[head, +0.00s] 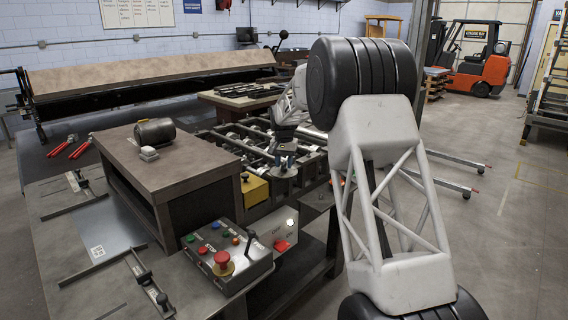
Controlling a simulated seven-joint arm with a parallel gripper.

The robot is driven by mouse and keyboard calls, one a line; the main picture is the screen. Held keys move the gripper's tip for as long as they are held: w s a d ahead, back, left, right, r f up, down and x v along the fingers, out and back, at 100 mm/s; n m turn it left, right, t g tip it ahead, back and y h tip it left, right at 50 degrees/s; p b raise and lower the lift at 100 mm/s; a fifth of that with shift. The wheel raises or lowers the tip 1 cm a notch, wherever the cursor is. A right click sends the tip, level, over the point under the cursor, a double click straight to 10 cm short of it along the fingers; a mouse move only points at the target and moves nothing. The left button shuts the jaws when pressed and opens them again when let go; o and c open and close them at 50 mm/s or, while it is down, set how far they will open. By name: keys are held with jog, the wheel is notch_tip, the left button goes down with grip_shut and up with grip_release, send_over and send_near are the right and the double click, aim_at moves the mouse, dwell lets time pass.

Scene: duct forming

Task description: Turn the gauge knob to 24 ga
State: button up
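A grey control box (229,275) stands on the near bench, with a red mushroom button (223,260), small coloured buttons and a black lever-like handle (250,240). No dial marked in gauges can be read, so I cannot tell which part is the gauge knob. My gripper (284,164) is small and far off at the end of my arm, beyond the control box and over the metal frame machine (240,140). It appears apart from the control box. Its fingers are too small to tell whether they are open or shut.
A brown-topped block table (170,170) with a dark motor-like cylinder (155,131) stands left of the control box. A light box with a red button (280,243) adjoins it. Red-handled tools (70,146) lie at left. An orange forklift (470,65) stands at the back right; the right floor is mostly clear.

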grip_shut()
jog(key=shift+n, duration=0.3)
jog(key=n, duration=0.6)
jog(key=shift+a, duration=0.1)
jog(key=n, duration=0.5)
dwell(0.4)
grip_release()
